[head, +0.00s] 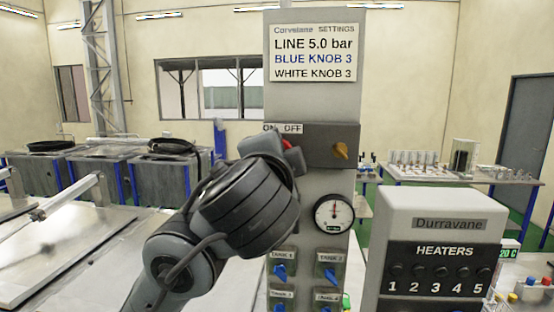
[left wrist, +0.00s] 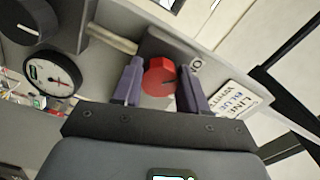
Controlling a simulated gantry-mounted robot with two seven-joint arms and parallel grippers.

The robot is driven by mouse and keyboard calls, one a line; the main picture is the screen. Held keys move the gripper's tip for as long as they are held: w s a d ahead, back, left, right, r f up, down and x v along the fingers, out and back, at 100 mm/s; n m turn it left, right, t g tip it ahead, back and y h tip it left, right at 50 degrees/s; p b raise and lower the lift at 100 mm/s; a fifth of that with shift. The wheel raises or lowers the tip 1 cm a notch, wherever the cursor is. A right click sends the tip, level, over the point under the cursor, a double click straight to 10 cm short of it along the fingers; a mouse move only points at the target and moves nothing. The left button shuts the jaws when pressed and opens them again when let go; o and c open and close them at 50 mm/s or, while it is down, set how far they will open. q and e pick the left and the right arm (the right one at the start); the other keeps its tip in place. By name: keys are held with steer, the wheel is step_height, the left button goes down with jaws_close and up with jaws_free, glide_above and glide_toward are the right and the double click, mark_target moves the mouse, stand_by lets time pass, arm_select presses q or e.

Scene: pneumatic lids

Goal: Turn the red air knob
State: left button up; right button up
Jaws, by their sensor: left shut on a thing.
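The red air knob (head: 288,144) sits on the dark box of the grey control column, just under the ON/OFF label (head: 283,128). Most of it is hidden behind my left arm in the head view. In the left wrist view the red knob (left wrist: 158,77) lies between the two purple-grey fingers of my left gripper (left wrist: 160,88), which is shut on it. A thin dark mark shows on the knob's face. The pressure gauge (head: 334,212) is below and right of the knob, its needle pointing about upward. It also shows in the left wrist view (left wrist: 52,76). My right gripper is out of view.
A brass-coloured knob (head: 340,150) is right of the red one. Several blue tank valves (head: 279,271) are lower on the column. A settings sign (head: 314,53) is above. A HEATERS box (head: 442,215) stands close on the right. A metal table (head: 60,250) is at left.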

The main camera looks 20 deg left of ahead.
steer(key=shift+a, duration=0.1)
arm_select(q)
steer(key=o, duration=1.1)
steer(key=shift+c, duration=0.2)
